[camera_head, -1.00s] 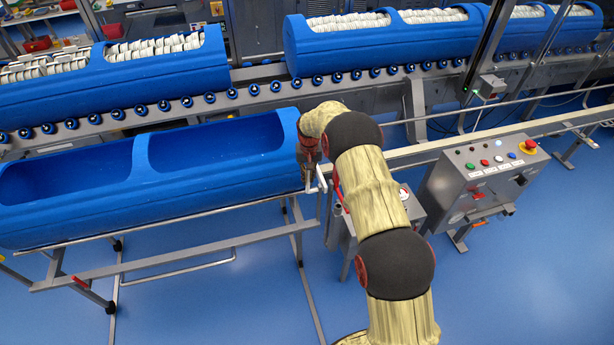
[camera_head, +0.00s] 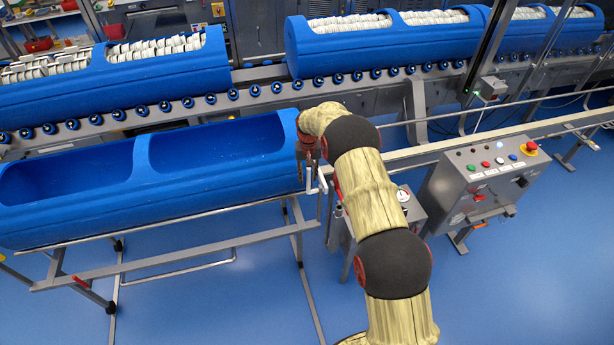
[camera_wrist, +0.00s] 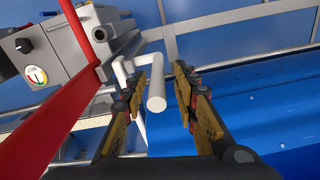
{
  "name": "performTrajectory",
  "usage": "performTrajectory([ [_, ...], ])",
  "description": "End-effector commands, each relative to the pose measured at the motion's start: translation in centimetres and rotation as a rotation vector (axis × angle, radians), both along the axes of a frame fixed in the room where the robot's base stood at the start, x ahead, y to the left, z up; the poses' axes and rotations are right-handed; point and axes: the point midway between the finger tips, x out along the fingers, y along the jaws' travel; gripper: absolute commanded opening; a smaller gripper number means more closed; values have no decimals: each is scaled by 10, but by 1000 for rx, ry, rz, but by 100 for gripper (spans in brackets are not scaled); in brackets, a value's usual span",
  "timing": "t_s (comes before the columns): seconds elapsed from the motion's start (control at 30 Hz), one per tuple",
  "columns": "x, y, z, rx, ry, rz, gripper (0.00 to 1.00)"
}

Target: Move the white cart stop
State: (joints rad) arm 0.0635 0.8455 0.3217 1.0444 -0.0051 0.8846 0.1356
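The white cart stop (camera_wrist: 156,92) is a round white bar with a bent white rod beside it, seen in the wrist view. It lies between the two fingers of my gripper (camera_wrist: 166,100), with a visible gap to the right finger and a narrow one to the left. My gripper is open around it. In the head view my gripper (camera_head: 309,165) is at the right end of the empty blue tub (camera_head: 60,215), and a small white part of the stop (camera_head: 322,180) shows just below it. My arm hides some of this area.
The empty tub rests on a grey cart frame (camera_head: 190,257). Filled blue tubs (camera_head: 110,85) stand on a roller conveyor behind. A rail (camera_head: 480,138) runs right, above a control box (camera_head: 490,180) with buttons. A gauge box (camera_wrist: 40,65) is close to my gripper. Open blue floor lies in front.

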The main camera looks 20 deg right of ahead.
Motion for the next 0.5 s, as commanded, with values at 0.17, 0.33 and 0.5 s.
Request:
performTrajectory([
  [0.17, -2, -1, -2, 0, 4, 0, 32],
  [0.33, -2, -1, 0, 0, 5, 0, 32],
  [0.5, -2, -1, 20, 0, 3, 0, 32],
])
